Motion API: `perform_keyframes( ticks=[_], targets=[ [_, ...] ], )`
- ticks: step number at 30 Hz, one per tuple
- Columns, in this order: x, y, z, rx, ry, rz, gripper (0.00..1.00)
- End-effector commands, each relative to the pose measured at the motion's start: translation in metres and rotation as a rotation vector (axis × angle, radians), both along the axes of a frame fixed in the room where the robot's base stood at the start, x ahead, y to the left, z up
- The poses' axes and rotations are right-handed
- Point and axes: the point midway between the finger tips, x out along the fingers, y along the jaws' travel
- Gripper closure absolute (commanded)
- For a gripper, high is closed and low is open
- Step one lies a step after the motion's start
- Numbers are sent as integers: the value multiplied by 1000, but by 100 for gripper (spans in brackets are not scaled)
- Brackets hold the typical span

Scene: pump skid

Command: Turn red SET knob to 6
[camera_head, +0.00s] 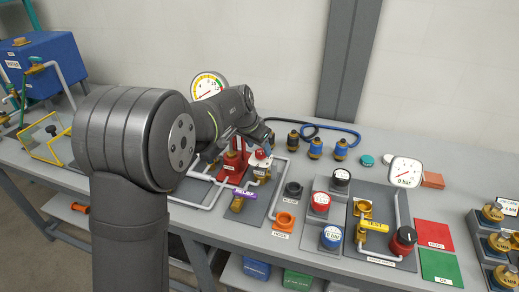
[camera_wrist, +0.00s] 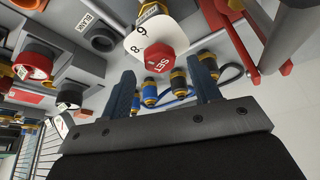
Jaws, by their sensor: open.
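The red SET knob (camera_wrist: 167,60) sits on a white dial plate (camera_wrist: 136,42) in the wrist view, with the digits 8 and 9 legible on the plate. My gripper (camera_wrist: 161,72) is open, with its two blue-grey fingers spread and the knob showing between the fingertips. No grip on the knob shows; I cannot tell how deep the tips reach. In the head view the red knob (camera_head: 261,154) is small, just below my gripper (camera_head: 265,138), on a brass valve on a grey plate. The knob's pointer reading is not clear.
A red stand (camera_head: 232,166) is close on the left and a purple-tagged brass valve (camera_head: 239,202) is in front. Blue-banded fittings (camera_head: 315,148) and a blue hose (camera_head: 335,128) lie behind to the right. A gauge (camera_head: 406,172) and red and black knobs stand further right.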

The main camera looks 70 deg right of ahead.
Motion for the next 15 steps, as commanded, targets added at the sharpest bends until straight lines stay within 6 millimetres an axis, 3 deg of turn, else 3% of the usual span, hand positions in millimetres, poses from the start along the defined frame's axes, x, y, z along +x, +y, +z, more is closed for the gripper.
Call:
perform_keyframes(
  ticks=[9, 15],
  targets=[
    [12, 27, 74, -5, -1, 1, 43],
    [18, 43, 113, -3, -1, 1, 43]
  ],
)
